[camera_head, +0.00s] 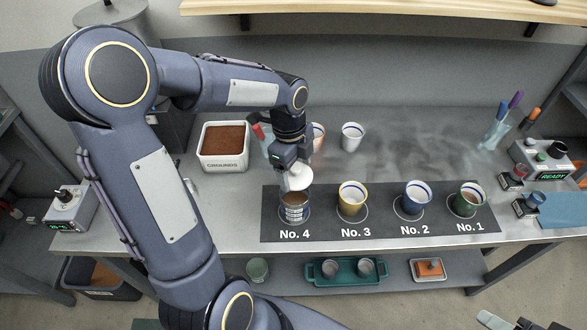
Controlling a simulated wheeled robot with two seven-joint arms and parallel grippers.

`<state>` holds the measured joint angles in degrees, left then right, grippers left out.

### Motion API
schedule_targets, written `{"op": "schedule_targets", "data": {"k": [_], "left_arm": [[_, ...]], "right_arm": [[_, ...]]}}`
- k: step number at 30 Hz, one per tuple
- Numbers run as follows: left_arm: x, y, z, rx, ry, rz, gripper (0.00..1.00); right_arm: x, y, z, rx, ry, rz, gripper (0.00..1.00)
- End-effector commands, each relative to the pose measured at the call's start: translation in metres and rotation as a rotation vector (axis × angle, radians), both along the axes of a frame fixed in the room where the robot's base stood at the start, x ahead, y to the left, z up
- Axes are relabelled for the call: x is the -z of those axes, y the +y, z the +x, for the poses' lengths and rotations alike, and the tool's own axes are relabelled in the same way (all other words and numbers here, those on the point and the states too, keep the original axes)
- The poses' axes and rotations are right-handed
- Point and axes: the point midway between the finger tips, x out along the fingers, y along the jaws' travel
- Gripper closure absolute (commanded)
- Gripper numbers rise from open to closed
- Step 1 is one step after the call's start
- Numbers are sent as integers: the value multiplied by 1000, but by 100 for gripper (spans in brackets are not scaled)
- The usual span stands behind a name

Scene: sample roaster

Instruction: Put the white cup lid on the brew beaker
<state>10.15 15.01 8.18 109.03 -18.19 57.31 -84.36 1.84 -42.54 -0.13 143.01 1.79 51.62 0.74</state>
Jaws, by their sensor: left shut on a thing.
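My left gripper (293,168) reaches down from above at the No. 4 place and is shut on the white cup lid (300,178). The lid is a pale round disc, held tilted just above the brew beaker. The brew beaker (293,212) is a clear vessel with printed marks and brown contents, upright on the No. 4 spot. Its mouth shows partly below the lid; whether the lid touches the rim I cannot tell.
On the dark mat (323,232) stand a yellow cup (351,199), a blue cup (416,198) and a green cup (467,200). A grounds bin (223,148) is left of the gripper. A white cup (352,137) and a pinkish cup (318,137) stand behind. The bench's back right is mostly clear.

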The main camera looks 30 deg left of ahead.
Motion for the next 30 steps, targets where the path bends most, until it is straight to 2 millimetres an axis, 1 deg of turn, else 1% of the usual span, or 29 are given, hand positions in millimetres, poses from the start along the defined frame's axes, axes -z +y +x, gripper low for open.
{"op": "schedule_targets", "data": {"k": [3, 8, 21, 25, 30], "left_arm": [[0, 0, 0, -2, 0, 0, 46], [8, 0, 0, -2, 1, 0, 46], [48, 0, 0, -2, 1, 0, 46], [56, 0, 0, -2, 1, 0, 46], [59, 0, 0, -2, 0, 0, 46]], "right_arm": [[-2, 0, 0, 0, 0, 0, 54], [5, 0, 0, 0, 0, 0, 54], [36, 0, 0, 0, 0, 0, 54], [42, 0, 0, 0, 0, 0, 54], [44, 0, 0, 0, 0, 0, 54]]}}
